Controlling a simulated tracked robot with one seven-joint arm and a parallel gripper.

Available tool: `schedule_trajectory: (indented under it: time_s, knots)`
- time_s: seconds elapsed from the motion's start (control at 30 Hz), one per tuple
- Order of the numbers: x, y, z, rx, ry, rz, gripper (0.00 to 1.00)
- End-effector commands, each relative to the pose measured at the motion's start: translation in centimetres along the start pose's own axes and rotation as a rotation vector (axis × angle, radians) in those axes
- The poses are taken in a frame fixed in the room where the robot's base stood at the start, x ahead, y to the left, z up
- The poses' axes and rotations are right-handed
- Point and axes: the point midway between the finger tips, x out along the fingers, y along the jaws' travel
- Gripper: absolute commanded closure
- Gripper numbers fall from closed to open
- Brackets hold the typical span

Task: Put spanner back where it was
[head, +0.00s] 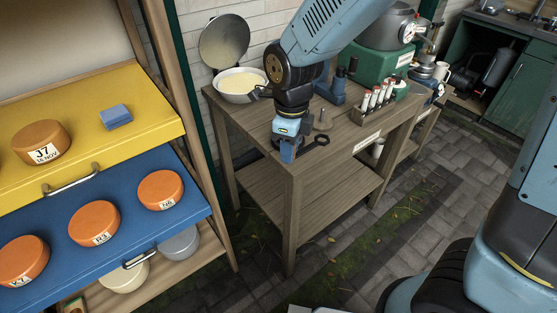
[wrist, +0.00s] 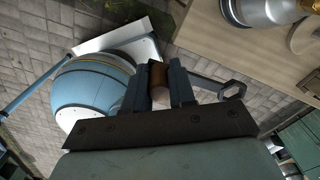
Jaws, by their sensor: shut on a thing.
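My gripper (head: 287,153) is over the front corner of the wooden workbench (head: 300,168). It is shut on the dark spanner (head: 321,141), whose ring end sticks out to the right over the bench top in the head view. In the wrist view the spanner (wrist: 234,89) extends to the right from the gripper fingers (wrist: 160,88), overlapping the bench edge. The fingers hide its other part. A brown and whitish thing (wrist: 158,77) shows between the fingers; I cannot tell what it is.
On the bench are a white bowl (head: 241,84), a rack of red-capped tubes (head: 376,101), a small grey cylinder (head: 323,120) and a green box (head: 377,62). Yellow (head: 85,128) and blue (head: 120,225) shelves with orange cheeses stand left. Paved floor (head: 390,215) is clear right of the bench.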

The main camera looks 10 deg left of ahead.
Motion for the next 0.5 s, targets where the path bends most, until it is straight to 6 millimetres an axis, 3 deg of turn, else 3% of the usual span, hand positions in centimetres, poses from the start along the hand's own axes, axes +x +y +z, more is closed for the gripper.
schedule_trajectory:
  time_s: [0.23,0.5]
  knots:
    - [3.1,-1.6,1.8,0.001,0.002,0.001,1.0]
    - [4.4,-2.4,2.8,0.001,-0.001,-0.001,1.0]
